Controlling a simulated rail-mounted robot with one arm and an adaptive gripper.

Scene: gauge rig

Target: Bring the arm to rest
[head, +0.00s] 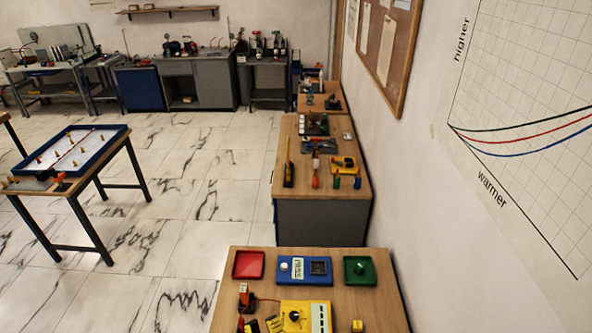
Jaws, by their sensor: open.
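Neither my arm nor my gripper shows in the head view, so its pose and what it may hold are hidden. The nearest wooden table (215,318) stands at the bottom middle. On it are a red tray (249,265), a blue panel (305,269) with a white knob and a dark square, and a green tray (360,271) with a dark knob. In front of these lie a yellow device (303,318) with a black dial and a small yellow block (357,326).
A second bench (322,222) with tools stands behind, along the right wall. A table (77,192) with a blue-framed board (118,134) stands at the left. Grey cabinets (205,82) line the back wall. The marble floor (190,205) between is clear.

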